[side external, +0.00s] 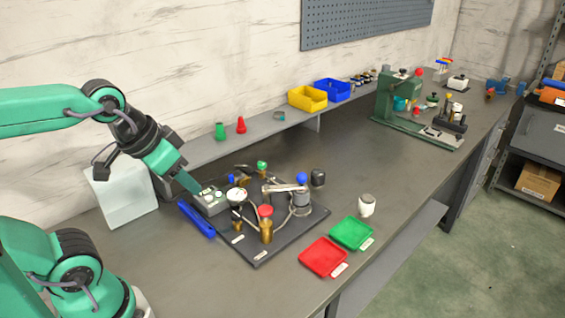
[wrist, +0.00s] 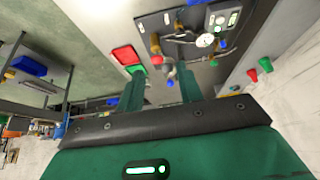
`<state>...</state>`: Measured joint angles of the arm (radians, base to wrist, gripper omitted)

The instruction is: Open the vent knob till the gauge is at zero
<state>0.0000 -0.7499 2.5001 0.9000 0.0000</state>
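A black board (side external: 268,245) on the bench carries a plumbing rig. A small round white gauge (side external: 237,196) stands at its left; it also shows in the wrist view (wrist: 205,41). Its needle is too small to read. Near it are a red knob (side external: 265,211) on a brass body, a blue knob (side external: 302,178), a green knob (side external: 262,166) and a black knob (side external: 318,176). I cannot tell which is the vent knob. My gripper (side external: 194,187) is at the board's left, above a grey box (side external: 212,205). In the wrist view my gripper (wrist: 162,80) has its fingers apart, with nothing held.
A blue bar (side external: 197,219) lies left of the board. A red tray (side external: 323,256), a green tray (side external: 351,233) and a white jar (side external: 367,205) are at the right. A pale block (side external: 122,196) stands behind my arm. The bench middle is clear toward the green press (side external: 388,95).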

